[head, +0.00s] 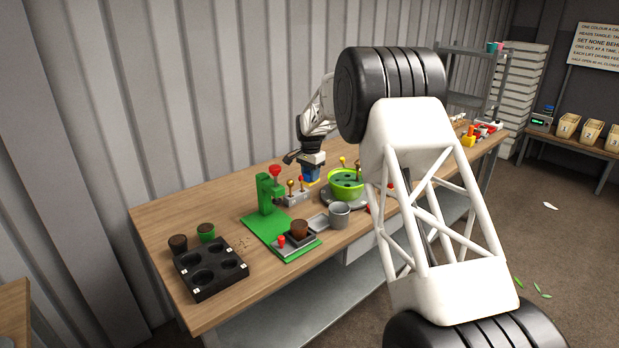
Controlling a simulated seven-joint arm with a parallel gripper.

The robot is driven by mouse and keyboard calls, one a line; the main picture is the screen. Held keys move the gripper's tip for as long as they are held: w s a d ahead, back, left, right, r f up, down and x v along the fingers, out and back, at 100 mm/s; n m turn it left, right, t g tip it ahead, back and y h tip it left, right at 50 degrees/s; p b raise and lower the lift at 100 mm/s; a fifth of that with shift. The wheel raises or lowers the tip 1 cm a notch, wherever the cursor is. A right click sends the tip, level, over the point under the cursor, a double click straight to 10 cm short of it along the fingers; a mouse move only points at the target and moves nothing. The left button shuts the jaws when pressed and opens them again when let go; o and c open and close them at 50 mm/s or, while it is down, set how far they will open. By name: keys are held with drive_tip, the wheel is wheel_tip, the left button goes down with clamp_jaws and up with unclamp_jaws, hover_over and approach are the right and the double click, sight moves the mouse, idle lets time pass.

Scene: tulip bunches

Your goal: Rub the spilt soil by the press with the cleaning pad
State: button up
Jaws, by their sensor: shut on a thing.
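My gripper (311,165) is above the back of the wooden bench, shut on the cleaning pad (311,176), a small block, blue above with a yellow underside. The pad is beside the holder with coloured knobs; whether it touches anything is unclear. The green press (268,193) with a red knob stands to the left of the gripper on a green base. Spilt soil (243,243) shows as a few small brown specks on the bench, left of the press base and right of the black tray. The gripper is apart from the soil, with the press between them in the picture.
A knobbed holder (296,199), green bowl (346,186), grey cup (340,216) and brown pot (299,230) crowd the middle. The bench's back left is clear.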

drive_tip(key=s+a+r+n, duration=0.1)
drive_tip(key=s+r+n, duration=0.1)
drive_tip(key=s+r, duration=0.8)
drive_tip(key=s+a+f+n, duration=0.5)
drive_tip(key=s+a+f, duration=0.9)
drive_tip(key=a+f, duration=0.1)
drive_tip(key=shift+s+a+f, duration=0.3)
drive_tip(key=shift+a+f, duration=0.1)
drive_tip(key=shift+f, duration=0.1)
